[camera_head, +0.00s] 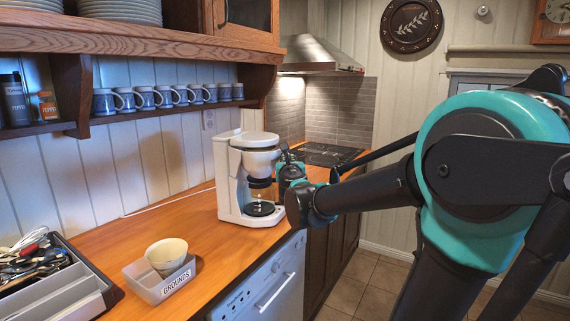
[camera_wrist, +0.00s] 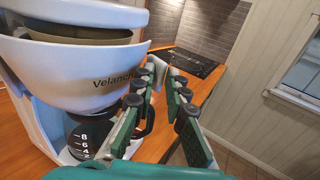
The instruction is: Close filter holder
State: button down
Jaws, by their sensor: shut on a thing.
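The white coffee maker (camera_head: 228,170) stands on the wooden counter. Its filter holder (camera_head: 262,160) is a white cone marked with lettering. In the wrist view the filter holder (camera_wrist: 65,78) fills the left side. A gap shows between it and the machine's top (camera_wrist: 85,10), with a paper filter (camera_wrist: 75,34) inside, so it is swung out at least partly. My gripper (camera_head: 284,160) is at the holder's right side. In the wrist view my gripper (camera_wrist: 163,66) is shut on a pale piece at the holder's edge, seemingly its handle. The glass carafe (camera_wrist: 92,135) sits below.
A grounds bin (camera_head: 150,288) with a bowl (camera_head: 166,254) in it and a utensil tray (camera_head: 80,285) stand on the near counter. A dark cooktop (camera_head: 325,154) lies beyond the machine.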

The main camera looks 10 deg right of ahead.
jog(key=shift+n+y, duration=0.3)
jog(key=shift+y, duration=0.1)
jog(key=w, duration=0.1)
jog(key=w+d, duration=0.1)
jog(key=w, duration=0.1)
jog(key=shift+w+d, duration=0.25)
jog(key=shift+w, duration=0.15)
jog(key=c, duration=1.7)
grip_release()
jog(key=shift+s+a, duration=0.1)
jog(key=shift+a, duration=0.1)
jog(key=shift+o, duration=0.3)
jog(key=s, duration=1.2)
jog(key=shift+a, duration=0.1)
jog(key=shift+c, duration=0.2)
